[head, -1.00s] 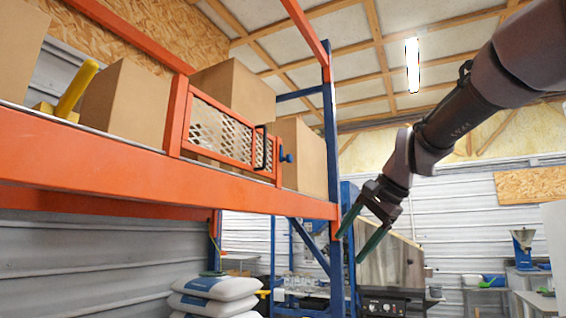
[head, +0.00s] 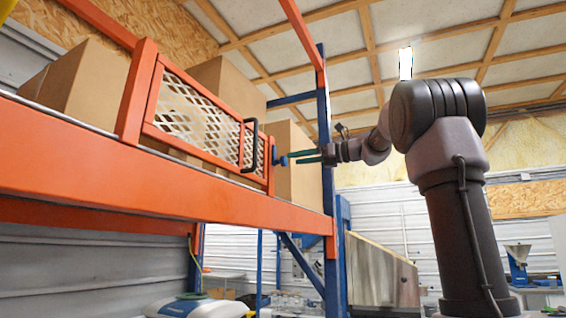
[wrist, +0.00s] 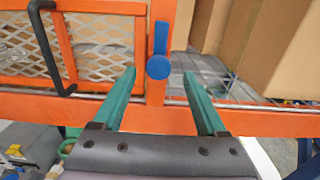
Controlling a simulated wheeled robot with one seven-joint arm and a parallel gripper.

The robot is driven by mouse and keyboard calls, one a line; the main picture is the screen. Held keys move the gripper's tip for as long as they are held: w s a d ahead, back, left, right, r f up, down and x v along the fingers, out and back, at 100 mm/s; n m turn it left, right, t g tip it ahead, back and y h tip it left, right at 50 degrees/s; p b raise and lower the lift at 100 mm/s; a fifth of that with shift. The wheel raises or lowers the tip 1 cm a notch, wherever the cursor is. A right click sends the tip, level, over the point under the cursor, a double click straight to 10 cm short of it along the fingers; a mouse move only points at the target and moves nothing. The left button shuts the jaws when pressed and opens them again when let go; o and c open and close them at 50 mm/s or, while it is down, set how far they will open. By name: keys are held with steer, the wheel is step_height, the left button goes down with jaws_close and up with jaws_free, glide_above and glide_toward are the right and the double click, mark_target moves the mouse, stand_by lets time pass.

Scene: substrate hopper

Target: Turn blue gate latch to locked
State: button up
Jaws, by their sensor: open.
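The blue gate latch (head: 278,159) sits on the right end post of the orange mesh gate (head: 196,112). In the wrist view the latch (wrist: 159,52) has a round blue knob and a blue bar standing upright above it. My gripper (head: 303,157) has green fingers pointing left toward the latch. In the wrist view my gripper (wrist: 165,82) is open, with one finger on each side of the latch and a gap to both. Nothing is between the fingertips except the view of the latch and post ahead. Contact is not visible.
A black handle (head: 252,145) stands out from the gate left of the latch and close to the left finger in the wrist view. An orange shelf beam (head: 150,185) runs below. Cardboard boxes (head: 296,165) stand on the shelf behind. A blue upright (head: 325,140) rises on the right.

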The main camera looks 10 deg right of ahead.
mark_target(286, 160)
steer(key=x, duration=0.5)
steer(key=shift+w+a, duration=0.2)
steer(key=shift+a, duration=0.15)
jaws_close()
